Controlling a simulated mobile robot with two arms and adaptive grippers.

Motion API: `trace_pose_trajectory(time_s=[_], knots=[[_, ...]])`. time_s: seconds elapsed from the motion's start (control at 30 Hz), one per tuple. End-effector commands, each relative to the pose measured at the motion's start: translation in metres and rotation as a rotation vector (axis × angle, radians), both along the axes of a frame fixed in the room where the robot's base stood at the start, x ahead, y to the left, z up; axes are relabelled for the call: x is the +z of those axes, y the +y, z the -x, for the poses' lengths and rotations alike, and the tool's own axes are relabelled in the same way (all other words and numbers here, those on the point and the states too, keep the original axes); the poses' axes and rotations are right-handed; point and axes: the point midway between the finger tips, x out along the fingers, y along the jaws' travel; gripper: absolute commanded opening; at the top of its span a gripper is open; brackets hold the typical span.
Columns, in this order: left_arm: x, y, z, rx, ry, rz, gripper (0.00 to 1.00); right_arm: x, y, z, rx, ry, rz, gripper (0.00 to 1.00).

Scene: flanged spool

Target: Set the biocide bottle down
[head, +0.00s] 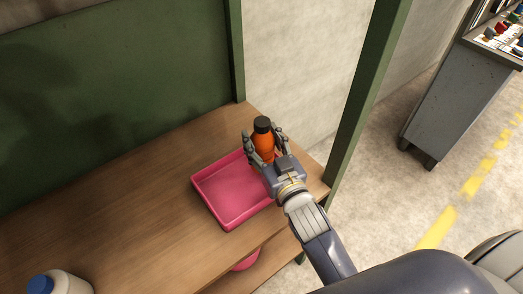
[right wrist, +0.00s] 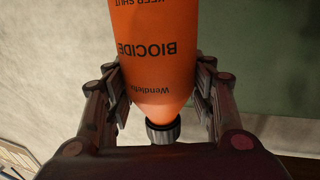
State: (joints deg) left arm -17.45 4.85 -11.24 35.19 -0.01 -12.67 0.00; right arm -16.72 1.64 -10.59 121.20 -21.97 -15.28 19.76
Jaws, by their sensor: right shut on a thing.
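The biocide bottle (head: 263,146) is orange with a black cap and looks about upright in the head view. My right gripper (head: 262,133) is shut on it, with a finger on each side. In the right wrist view the bottle (right wrist: 155,50) shows its BIOCIDE label upside down, between the fingers of my right gripper (right wrist: 161,80). The bottle is at the far right part of a pink tray (head: 235,190) on the wooden bench. Its base is hidden by my gripper, so I cannot tell whether it touches anything. My left gripper is not in view.
The bench top (head: 130,185) is clear left of the tray. A green post (head: 366,95) rises by the bench's right end. Something pink (head: 247,262) shows below the bench top. A grey cabinet (head: 447,105) stands at right.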

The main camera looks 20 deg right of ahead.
Motion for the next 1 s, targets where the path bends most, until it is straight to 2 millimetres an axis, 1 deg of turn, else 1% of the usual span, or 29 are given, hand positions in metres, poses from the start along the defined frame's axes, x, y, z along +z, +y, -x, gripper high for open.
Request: trace_pose_trajectory(time_s=[0.03,0.1,0.2,0.5,0.63,0.67,0.7,0.73,1.0], knots=[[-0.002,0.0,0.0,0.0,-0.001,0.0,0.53,-0.01,0.0,0.0,0.0,0.004,-0.002,0.17],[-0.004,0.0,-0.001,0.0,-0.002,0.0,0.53,-0.021,0.0,0.0,-0.001,0.004,-0.002,0.17],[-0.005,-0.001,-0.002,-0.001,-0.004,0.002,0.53,-0.03,0.0,0.0,-0.001,0.001,-0.001,0.17],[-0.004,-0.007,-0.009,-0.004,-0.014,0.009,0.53,-0.032,0.0,0.0,0.0,-0.001,0.0,0.17],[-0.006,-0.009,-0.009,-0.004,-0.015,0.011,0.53,-0.037,0.0,0.0,0.0,0.0,-0.001,0.17],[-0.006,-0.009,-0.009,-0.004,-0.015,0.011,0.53,-0.037,0.0,0.0,0.0,0.003,-0.001,0.57],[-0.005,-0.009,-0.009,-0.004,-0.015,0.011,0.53,-0.037,0.0,0.0,0.0,0.003,-0.001,0.66],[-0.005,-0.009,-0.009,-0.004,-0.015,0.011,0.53,-0.037,0.0,0.0,0.0,0.003,-0.001,0.7],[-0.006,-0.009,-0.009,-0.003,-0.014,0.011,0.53,-0.037,0.0,0.0,0.0,0.003,0.0,0.7]])
